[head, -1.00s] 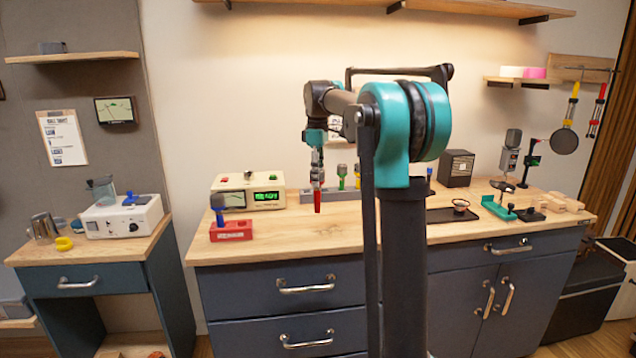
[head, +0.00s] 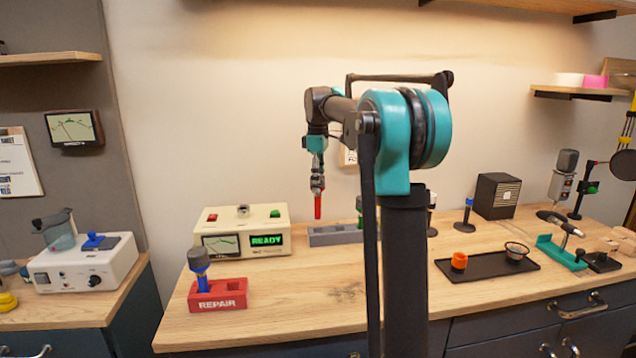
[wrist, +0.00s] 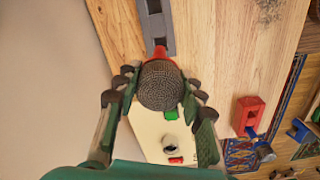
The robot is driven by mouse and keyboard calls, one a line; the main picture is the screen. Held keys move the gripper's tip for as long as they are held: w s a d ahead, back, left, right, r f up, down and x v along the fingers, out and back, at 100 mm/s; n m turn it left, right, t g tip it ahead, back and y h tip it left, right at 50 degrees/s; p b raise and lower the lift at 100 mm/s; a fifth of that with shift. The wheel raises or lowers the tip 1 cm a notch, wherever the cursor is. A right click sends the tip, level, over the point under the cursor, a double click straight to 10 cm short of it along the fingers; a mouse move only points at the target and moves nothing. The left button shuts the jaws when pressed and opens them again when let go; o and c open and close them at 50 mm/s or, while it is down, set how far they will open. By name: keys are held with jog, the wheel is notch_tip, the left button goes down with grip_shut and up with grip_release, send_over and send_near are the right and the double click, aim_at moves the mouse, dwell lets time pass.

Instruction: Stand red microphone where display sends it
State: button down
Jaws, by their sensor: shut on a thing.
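My gripper (head: 317,185) is shut on the red microphone (head: 318,206) and holds it upright, handle down, above the bench. In the wrist view its grey mesh head (wrist: 158,86) sits between the fingers, with a little red handle beyond. The display (head: 267,241) on the cream tester box (head: 240,217) reads READY in green. A grey rack (head: 325,236) stands right of the box; a green microphone (head: 359,206) is at it, partly hidden by my arm. A red block (head: 222,302) labelled REPAIR holds a blue microphone (head: 200,268) and has an open socket beside it.
Another blue microphone (head: 465,215) stands farther right. A black speaker (head: 497,196) stands behind. The bench front (head: 300,305) between the block and my arm is clear.

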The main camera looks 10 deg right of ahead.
jog(key=shift+f, duration=4)
jog(key=c, duration=0.9)
grip_release()
jog(key=shift+o, duration=0.2)
notch_tip(320, 180, up, 12)
jog(key=shift+r, duration=0.1)
jog(key=shift+s, duration=0.15)
